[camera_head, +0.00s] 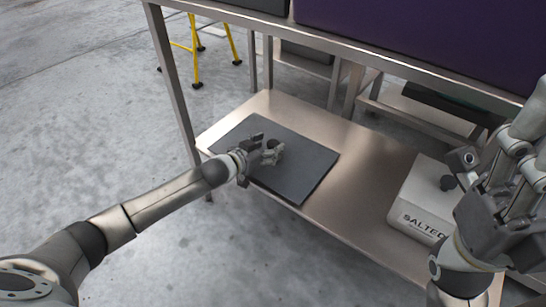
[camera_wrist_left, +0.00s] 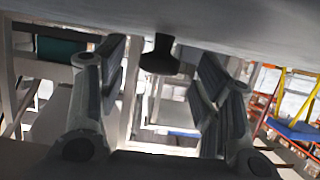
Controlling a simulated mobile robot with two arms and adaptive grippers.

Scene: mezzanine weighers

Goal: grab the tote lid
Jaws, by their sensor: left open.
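The tote lid is a flat dark grey panel (camera_head: 305,165) lying on the lower steel shelf in the head view. My left gripper (camera_head: 268,149) is just above its middle, with its fingers apart. In the left wrist view the grey lid surface (camera_wrist_left: 240,20) spans the top, and a black knob (camera_wrist_left: 160,55) stands out from it between the two open fingers (camera_wrist_left: 160,95). The fingers appear clear of the knob on both sides. My right arm is folded close at the right edge of the head view; its finger state is unclear.
The upper tabletop edge (camera_head: 400,67) and table legs (camera_head: 176,85) frame the space above. A yellow stand (camera_head: 194,50) is behind; floor at left is clear.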

